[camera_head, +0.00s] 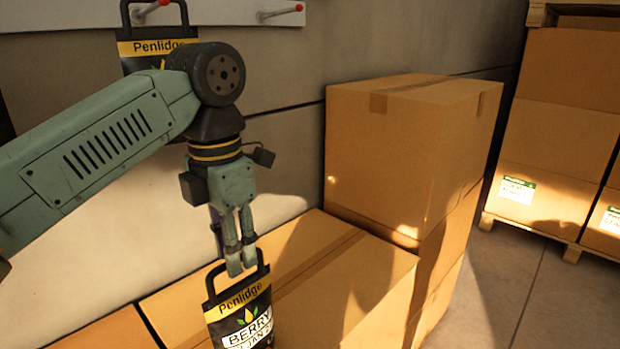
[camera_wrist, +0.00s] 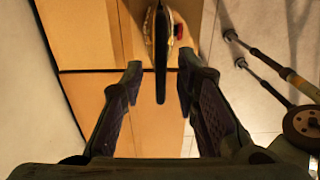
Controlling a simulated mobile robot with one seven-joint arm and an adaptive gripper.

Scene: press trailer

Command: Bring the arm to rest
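My gripper (camera_head: 240,262) points down at the end of the arm, at the handle of a black Penlidge bag (camera_head: 238,318) with a yellow band and a berry label. The wrist view shows the fingers (camera_wrist: 158,82) apart, with the bag's dark handle (camera_wrist: 160,85) between them and a visible gap on each side. The bag's body (camera_wrist: 152,30) lies beyond the fingertips in that view. The bag's lower end is cut off in the head view, so I cannot tell there what it rests on.
A second Penlidge bag (camera_head: 158,48) hangs at the wall behind my arm, near red-tipped pegs (camera_head: 281,12). Low cardboard boxes (camera_head: 345,285) lie beside the first bag. A taller carton stack (camera_head: 400,155) stands right. Palletised cartons (camera_head: 560,130) stand farther right, with clear floor (camera_head: 505,280) before them.

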